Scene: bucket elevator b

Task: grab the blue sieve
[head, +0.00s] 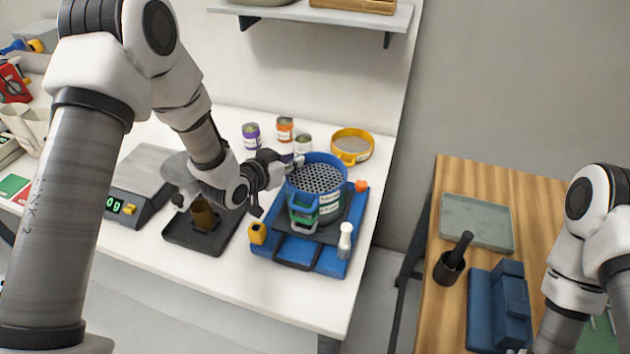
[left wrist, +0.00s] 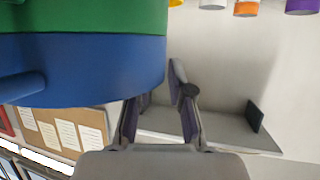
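The blue sieve (head: 320,160) is the round top piece of a stack on the blue sieve shaker (head: 358,225). Its perforated floor shows from above. A green sieve (left wrist: 80,15) sits directly against it, below it in the stack; the left wrist view appears upside down. The blue sieve's wall (left wrist: 90,70) fills much of that view's left side. My left gripper (head: 290,164) is at the upper left side of the blue sieve, close to its rim. Its two fingers (left wrist: 160,92) are apart with nothing seen between them; contact with the sieve cannot be told. My right gripper is out of view.
A yellow sieve (head: 352,146) and several small cans (head: 285,130) stand behind the stack. A scale (head: 140,185) and a dark tray (head: 207,236) are to the left. A wooden table (head: 480,178) with a mortar (head: 448,267) stands right, across a gap.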

